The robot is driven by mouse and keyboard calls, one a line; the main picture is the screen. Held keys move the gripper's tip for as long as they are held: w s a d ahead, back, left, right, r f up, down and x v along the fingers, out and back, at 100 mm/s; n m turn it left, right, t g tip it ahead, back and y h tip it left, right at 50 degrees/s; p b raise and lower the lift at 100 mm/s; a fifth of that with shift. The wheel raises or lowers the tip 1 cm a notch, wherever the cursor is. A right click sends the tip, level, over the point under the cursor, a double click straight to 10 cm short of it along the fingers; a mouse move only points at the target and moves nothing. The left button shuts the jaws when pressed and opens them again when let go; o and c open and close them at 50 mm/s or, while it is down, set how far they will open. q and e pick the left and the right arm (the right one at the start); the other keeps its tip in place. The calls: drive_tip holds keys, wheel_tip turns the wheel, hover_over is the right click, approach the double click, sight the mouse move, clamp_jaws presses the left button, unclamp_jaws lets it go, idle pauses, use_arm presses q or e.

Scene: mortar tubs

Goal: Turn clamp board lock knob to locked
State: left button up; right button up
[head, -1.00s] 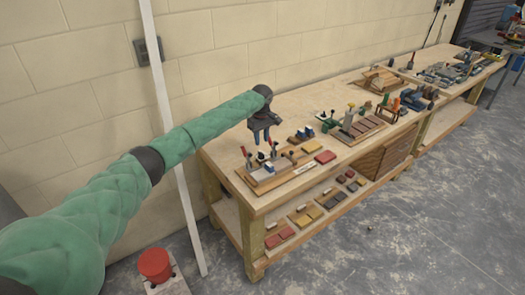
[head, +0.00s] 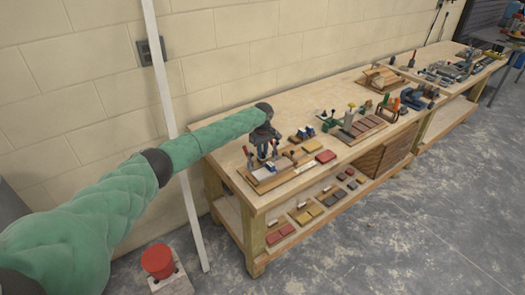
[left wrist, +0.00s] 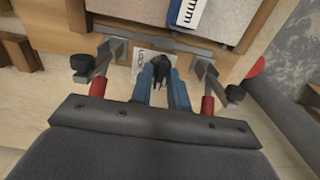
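The clamp board (head: 262,187) lies on the near left end of the workbench, partly hidden by my left arm. In the left wrist view, the black lock knob (left wrist: 160,71) stands on the board beside a white label (left wrist: 141,59) with dark lettering. My left gripper (left wrist: 161,80) has its two blue fingers apart, one on each side of the knob; I cannot tell whether they touch it. In the head view my left gripper (head: 266,152) is down at the board, and the knob is hidden there. My right gripper is not in view.
Metal toggle clamps with red grips (left wrist: 97,87) (left wrist: 208,105) stand on both sides of the fingers. A red block (head: 325,156) lies right of the board. The workbench (head: 225,150) has other fixtures farther right. A white post (head: 175,130) stands near my arm.

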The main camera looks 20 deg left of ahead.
use_arm(q)
clamp_jaws()
